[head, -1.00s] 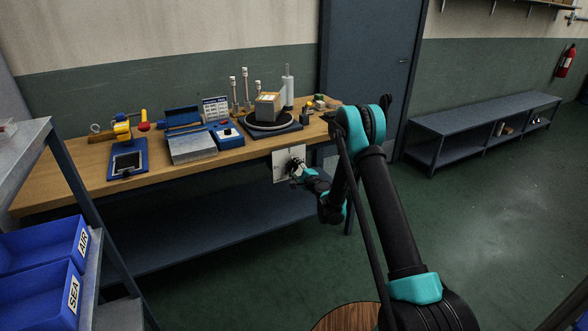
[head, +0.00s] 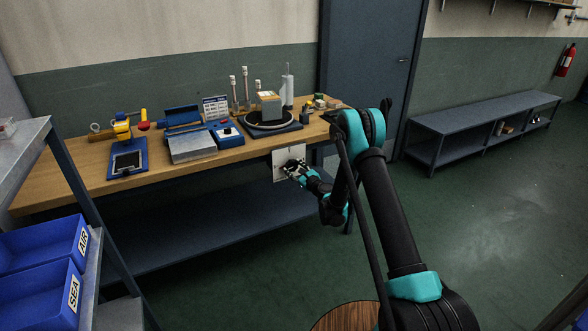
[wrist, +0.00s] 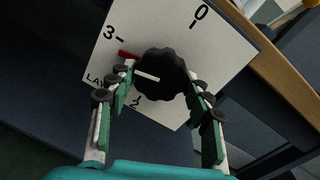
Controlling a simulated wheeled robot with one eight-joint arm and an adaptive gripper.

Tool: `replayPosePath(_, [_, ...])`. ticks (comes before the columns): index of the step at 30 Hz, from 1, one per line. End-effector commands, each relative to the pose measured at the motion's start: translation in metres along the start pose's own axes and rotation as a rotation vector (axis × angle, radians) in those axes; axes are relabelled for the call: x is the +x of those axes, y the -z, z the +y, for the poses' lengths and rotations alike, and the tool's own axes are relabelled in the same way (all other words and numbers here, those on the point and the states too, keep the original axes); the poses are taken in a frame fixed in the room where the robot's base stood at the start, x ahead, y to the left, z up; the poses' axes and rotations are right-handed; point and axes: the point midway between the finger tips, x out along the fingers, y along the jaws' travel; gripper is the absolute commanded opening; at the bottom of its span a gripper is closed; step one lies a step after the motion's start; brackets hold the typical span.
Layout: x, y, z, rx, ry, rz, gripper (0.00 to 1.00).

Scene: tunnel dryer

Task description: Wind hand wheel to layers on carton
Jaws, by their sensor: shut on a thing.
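The black lobed hand wheel (wrist: 165,68) sits on a white dial plate (wrist: 215,55), which shows 0, 2 and 3 and a partly hidden "LAY" label. A white line on the wheel points left, between the 2 and a red mark (wrist: 128,54) by the 3. My gripper (wrist: 160,80) is shut on the wheel, one green-padded finger on each side. In the head view my gripper (head: 297,168) is at the plate (head: 281,166) on the bench front.
Blue bins (head: 45,235) stand at the left. The floor to the right is open, with a low shelf (head: 480,125) beyond.

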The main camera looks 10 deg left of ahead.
Motion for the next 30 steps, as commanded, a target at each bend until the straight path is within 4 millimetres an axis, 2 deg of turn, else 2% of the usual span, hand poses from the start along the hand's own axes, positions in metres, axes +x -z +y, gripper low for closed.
replayPosePath(12, [-0.0014, 0.0011, 0.0010, 0.186, 0.001, -0.014, 0.22])
replayPosePath(29, [-0.0012, 0.0008, 0.0014, 0.212, 0.001, -0.016, 0.21])
replayPosePath(30, [-0.0012, 0.0008, 0.0014, 0.212, 0.001, -0.016, 0.55])
